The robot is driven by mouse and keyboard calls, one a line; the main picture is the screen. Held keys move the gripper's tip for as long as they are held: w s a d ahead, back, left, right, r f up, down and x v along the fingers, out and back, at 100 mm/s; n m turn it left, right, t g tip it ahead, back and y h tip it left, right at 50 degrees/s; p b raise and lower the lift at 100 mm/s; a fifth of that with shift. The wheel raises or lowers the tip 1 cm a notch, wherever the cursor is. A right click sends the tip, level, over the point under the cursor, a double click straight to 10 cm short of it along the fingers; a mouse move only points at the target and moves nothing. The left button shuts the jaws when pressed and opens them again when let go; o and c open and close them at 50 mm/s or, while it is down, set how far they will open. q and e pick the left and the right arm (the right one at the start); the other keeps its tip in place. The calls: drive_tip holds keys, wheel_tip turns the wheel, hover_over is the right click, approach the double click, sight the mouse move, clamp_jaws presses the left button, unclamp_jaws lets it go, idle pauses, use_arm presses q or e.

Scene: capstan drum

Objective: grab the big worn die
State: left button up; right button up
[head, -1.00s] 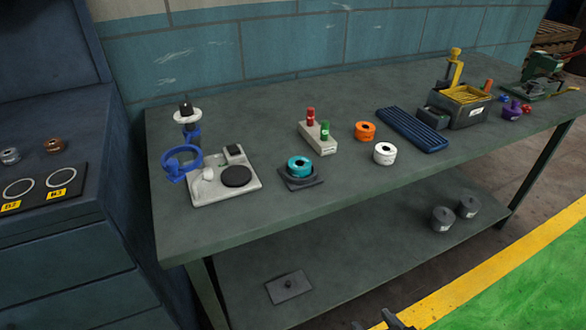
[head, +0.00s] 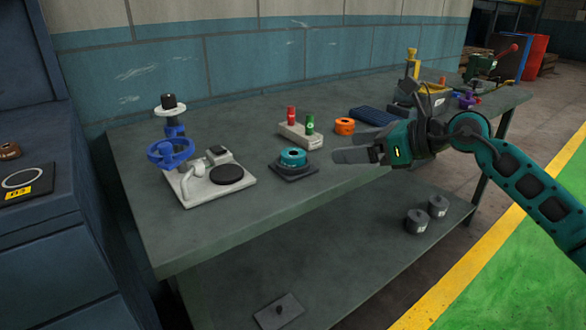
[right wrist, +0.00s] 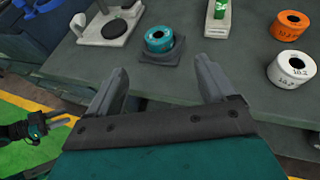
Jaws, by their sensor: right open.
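A teal ring-shaped die (head: 293,157) sits on a dark square holder (head: 294,171) near the table's front edge. It also shows in the right wrist view (right wrist: 158,40). An orange die (head: 344,126) stands farther back. A white die (right wrist: 292,68) shows in the right wrist view; my gripper hides it in the head view. I cannot tell which die is the worn one. My right gripper (head: 340,148) is open and empty, right of the teal die and apart from it. My left gripper (right wrist: 64,121) shows small at the lower left in the right wrist view.
A white base plate with a black disc (head: 227,175) and a blue handwheel (head: 170,152) stand left. A grey block (head: 300,136) holds red and green cylinders behind. Two grey cylinders (head: 428,215) are on the lower shelf (head: 330,245). The table's front left is clear.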

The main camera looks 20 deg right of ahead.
approach(290, 153)
drive_tip(key=shift+w+a+f, duration=0.1)
drive_tip(key=shift+w+f, duration=0.05)
drive_tip(key=shift+w, duration=0.05)
drive_tip(key=shift+b+x, duration=0.5)
drive_tip(key=shift+x, duration=2.45)
drive_tip(key=shift+s+a, duration=0.1)
drive_tip(key=shift+s, duration=0.05)
drive_tip(key=shift+c, duration=0.5)
drive_tip(key=c, duration=1.3)
clamp_jaws()
